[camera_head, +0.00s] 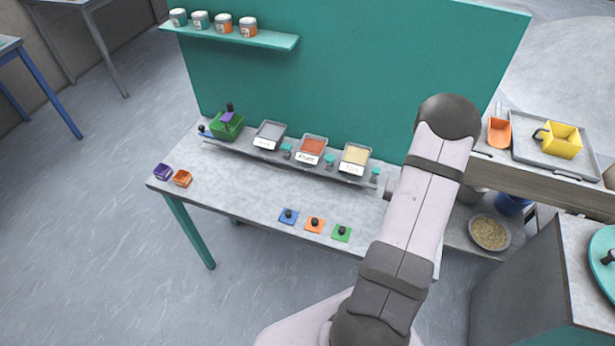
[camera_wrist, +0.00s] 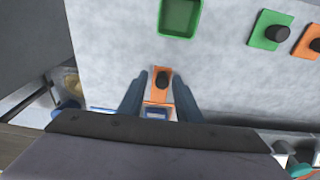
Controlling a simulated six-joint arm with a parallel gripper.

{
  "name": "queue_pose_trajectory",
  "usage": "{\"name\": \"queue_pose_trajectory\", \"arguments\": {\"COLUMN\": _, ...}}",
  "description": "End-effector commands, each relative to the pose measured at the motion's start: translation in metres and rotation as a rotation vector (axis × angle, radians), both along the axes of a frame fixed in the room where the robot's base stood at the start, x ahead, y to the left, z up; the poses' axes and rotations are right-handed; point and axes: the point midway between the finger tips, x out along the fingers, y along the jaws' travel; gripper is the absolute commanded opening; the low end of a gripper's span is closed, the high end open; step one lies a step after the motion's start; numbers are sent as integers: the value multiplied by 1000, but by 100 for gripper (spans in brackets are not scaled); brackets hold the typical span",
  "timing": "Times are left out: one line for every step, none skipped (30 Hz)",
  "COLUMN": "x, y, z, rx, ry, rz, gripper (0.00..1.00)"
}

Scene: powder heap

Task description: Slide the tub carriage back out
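My gripper (camera_wrist: 160,78) is open in the wrist view, its two dark fingers apart. I cannot tell whether these belong to the carriage. A green square tub (camera_wrist: 180,17) is at the top of the wrist view. In the head view my arm hides the gripper and the bench's right end. Another green tub (camera_head: 227,128) holding a purple item is at the left end of the long grey rail (camera_head: 270,160).
Labelled trays (camera_head: 312,147) stand along the rail before the teal panel (camera_head: 350,70). Purple (camera_head: 162,172) and orange (camera_head: 183,179) tubs sit left. The middle bench (camera_head: 240,185) is clear.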

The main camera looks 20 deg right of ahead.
Motion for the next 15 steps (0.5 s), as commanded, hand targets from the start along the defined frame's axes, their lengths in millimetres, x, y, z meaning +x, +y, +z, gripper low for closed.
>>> {"name": "queue_pose_trajectory", "arguments": {"x": 0, "y": 0, "z": 1, "rx": 0, "ry": 0, "rz": 0, "gripper": 31}}
{"name": "queue_pose_trajectory", "arguments": {"x": 0, "y": 0, "z": 2, "rx": 0, "ry": 0, "rz": 0, "gripper": 31}}
{"name": "queue_pose_trajectory", "arguments": {"x": 0, "y": 0, "z": 4, "rx": 0, "ry": 0, "rz": 0, "gripper": 31}}
{"name": "queue_pose_trajectory", "arguments": {"x": 0, "y": 0, "z": 5, "rx": 0, "ry": 0, "rz": 0, "gripper": 31}}
{"name": "queue_pose_trajectory", "arguments": {"x": 0, "y": 0, "z": 7, "rx": 0, "ry": 0, "rz": 0, "gripper": 31}}
{"name": "queue_pose_trajectory", "arguments": {"x": 1, "y": 0, "z": 10, "rx": 0, "ry": 0, "rz": 0, "gripper": 31}}
{"name": "queue_pose_trajectory", "arguments": {"x": 1, "y": 0, "z": 12, "rx": 0, "ry": 0, "rz": 0, "gripper": 31}}
{"name": "queue_pose_trajectory", "arguments": {"x": 1, "y": 0, "z": 15, "rx": -1, "ry": -1, "rz": 0, "gripper": 31}}
{"name": "queue_pose_trajectory", "arguments": {"x": 0, "y": 0, "z": 19, "rx": 0, "ry": 0, "rz": 0, "gripper": 31}}
{"name": "queue_pose_trajectory", "arguments": {"x": 1, "y": 0, "z": 21, "rx": 0, "ry": 0, "rz": 0, "gripper": 31}}
{"name": "queue_pose_trajectory", "arguments": {"x": 0, "y": 0, "z": 24, "rx": 0, "ry": 0, "rz": 0, "gripper": 31}}
{"name": "queue_pose_trajectory", "arguments": {"x": 0, "y": 0, "z": 28, "rx": 0, "ry": 0, "rz": 0, "gripper": 31}}
{"name": "queue_pose_trajectory", "arguments": {"x": 0, "y": 1, "z": 31, "rx": 0, "ry": 0, "rz": 0, "gripper": 31}}
{"name": "queue_pose_trajectory", "arguments": {"x": 0, "y": 1, "z": 33, "rx": 1, "ry": 1, "rz": 0, "gripper": 31}}
{"name": "queue_pose_trajectory", "arguments": {"x": 0, "y": 1, "z": 37, "rx": 1, "ry": 0, "rz": 0, "gripper": 31}}
